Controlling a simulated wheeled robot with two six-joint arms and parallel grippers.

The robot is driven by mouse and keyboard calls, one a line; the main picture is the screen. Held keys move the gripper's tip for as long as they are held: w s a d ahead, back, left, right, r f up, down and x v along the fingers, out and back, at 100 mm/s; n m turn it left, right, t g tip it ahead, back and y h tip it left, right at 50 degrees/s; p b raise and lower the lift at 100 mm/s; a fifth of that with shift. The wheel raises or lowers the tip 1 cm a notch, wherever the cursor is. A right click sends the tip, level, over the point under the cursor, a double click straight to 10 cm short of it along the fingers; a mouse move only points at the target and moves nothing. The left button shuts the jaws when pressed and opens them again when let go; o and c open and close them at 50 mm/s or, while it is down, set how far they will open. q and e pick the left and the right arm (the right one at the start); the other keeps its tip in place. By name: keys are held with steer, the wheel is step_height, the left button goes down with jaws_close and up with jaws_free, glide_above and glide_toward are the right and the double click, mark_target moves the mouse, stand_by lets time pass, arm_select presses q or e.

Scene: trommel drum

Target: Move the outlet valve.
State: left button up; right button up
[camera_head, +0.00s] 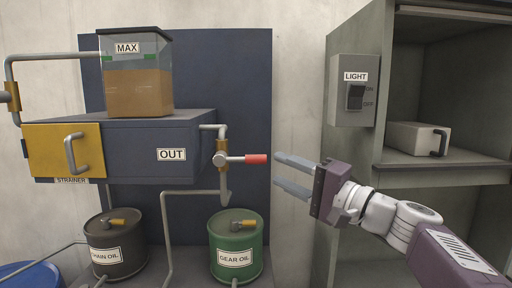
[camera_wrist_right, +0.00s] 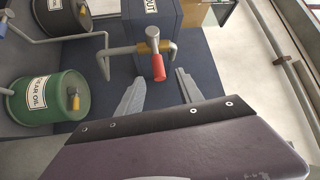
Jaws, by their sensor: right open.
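The outlet valve has a lever with a red grip (camera_head: 256,159) that sticks out level to the right from a brass body (camera_head: 221,152) on the grey outlet pipe, beside the OUT label (camera_head: 171,155). My right gripper (camera_head: 284,174) is open and empty. It is just right of the red grip and apart from it, its fingers pointing left toward the valve. In the right wrist view the red grip (camera_wrist_right: 158,68) shows beyond and between the two open fingertips (camera_wrist_right: 160,88). My left gripper is not in view.
A tank marked MAX (camera_head: 138,80) holds brown liquid above a blue box with a yellow strainer drawer (camera_head: 65,150). Chain oil (camera_head: 117,240) and gear oil (camera_head: 236,245) drums stand below. A light switch box (camera_head: 354,90) and shelf cabinet (camera_head: 440,172) are at right.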

mark_target(259, 162)
steer(key=p+x, duration=0.4)
steer(key=x, duration=0.4)
steer(key=shift+w+a+p, duration=0.15)
steer(key=shift+w+p, duration=0.1)
steer(key=shift+p, duration=0.1)
steer(key=shift+w+a+f, duration=0.1)
steer(key=shift+w+a, duration=0.15)
steer(key=shift+a, duration=0.1)
steer(key=shift+d, duration=0.1)
jaws_close()
stand_by(0.5)
